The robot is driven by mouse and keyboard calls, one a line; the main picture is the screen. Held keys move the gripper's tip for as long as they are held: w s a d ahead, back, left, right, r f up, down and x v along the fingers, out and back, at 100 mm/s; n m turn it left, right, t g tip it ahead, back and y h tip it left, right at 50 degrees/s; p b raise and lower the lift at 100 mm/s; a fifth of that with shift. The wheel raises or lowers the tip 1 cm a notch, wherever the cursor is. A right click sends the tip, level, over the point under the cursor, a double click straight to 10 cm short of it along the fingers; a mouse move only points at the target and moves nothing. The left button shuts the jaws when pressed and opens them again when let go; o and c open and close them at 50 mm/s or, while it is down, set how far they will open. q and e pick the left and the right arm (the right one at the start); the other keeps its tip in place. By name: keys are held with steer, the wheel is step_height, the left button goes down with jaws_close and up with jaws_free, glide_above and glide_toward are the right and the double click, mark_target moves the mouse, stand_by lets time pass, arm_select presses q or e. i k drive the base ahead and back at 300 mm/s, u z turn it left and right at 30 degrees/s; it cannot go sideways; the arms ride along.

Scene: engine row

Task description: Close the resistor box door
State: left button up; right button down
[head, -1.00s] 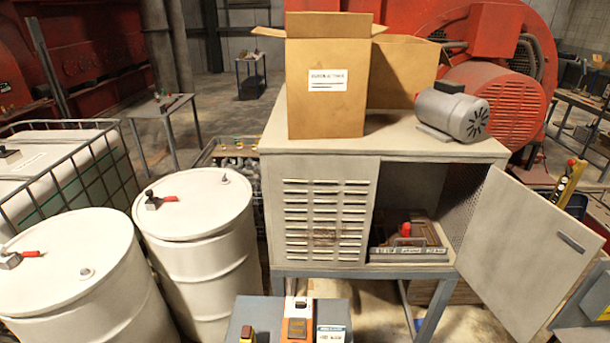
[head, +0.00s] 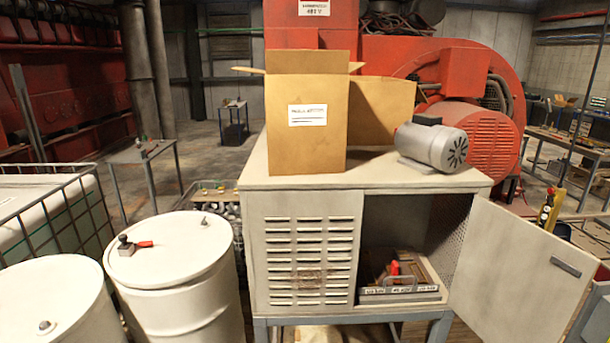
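The resistor box (head: 308,198) is a pale grey metal cabinet on a blue-grey stand in the middle of the head view. Its left front is a louvred panel. Its door (head: 517,278) is hinged on the right and stands wide open, swung out to the right, with a small dark handle (head: 565,266) near its outer edge. Inside the opening sits a brown unit with a red part (head: 394,270) and a labelled front strip. Neither of my grippers shows in the view.
Cardboard boxes (head: 306,129) and a grey motor (head: 432,146) sit on top of the cabinet. White drums (head: 176,267) stand at the left, close to the cabinet. A yellow pendant control (head: 549,209) is behind the door at the right.

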mark_target(506, 287)
steer(key=z, duration=3.05)
steer(key=i, duration=3.4)
steer(key=u, duration=3.9)
